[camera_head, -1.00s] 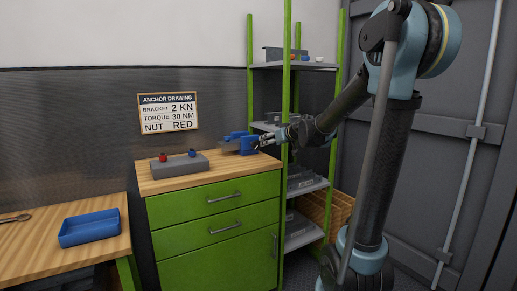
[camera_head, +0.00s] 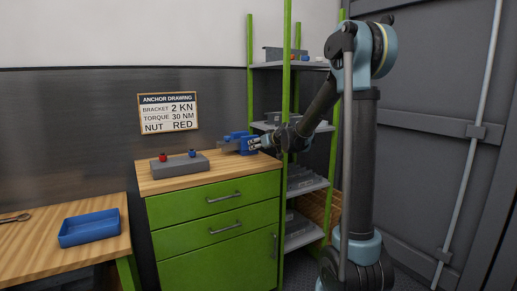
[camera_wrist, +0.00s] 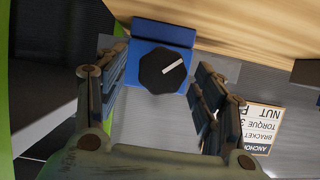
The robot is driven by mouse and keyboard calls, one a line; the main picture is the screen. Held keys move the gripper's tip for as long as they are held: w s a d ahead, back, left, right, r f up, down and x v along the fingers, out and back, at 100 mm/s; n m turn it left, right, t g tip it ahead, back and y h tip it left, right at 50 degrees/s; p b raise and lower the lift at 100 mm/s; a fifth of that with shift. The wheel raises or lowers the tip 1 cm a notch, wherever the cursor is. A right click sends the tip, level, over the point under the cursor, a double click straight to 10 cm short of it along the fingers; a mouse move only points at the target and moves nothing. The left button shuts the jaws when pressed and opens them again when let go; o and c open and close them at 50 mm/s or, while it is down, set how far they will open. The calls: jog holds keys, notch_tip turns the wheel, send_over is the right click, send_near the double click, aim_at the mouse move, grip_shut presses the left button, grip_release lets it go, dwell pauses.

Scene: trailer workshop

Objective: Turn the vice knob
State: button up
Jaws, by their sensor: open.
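The vice (camera_head: 241,143) is blue and sits at the back right of the green cabinet's wooden top. In the wrist view its knob (camera_wrist: 155,72) is black and many-sided, with a white line pointing up and to the right, on the blue vice body (camera_wrist: 168,34). My gripper (camera_head: 252,144) is at the vice's right side in the head view, where it partly hides the knob's side. In the wrist view my gripper (camera_wrist: 160,85) is open, with one finger on either side of the knob. Gaps show between the fingers and the knob.
A grey block with a red and a blue nut (camera_head: 180,164) lies on the wooden top (camera_head: 165,183). A green-posted shelf (camera_head: 287,100) stands close to my arm on the right. A blue tray (camera_head: 89,228) is on the left table. A sign (camera_head: 168,113) hangs on the wall.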

jog(key=shift+x, duration=1.15)
jog(key=c, duration=1.1)
jog(key=shift+d, duration=0.1)
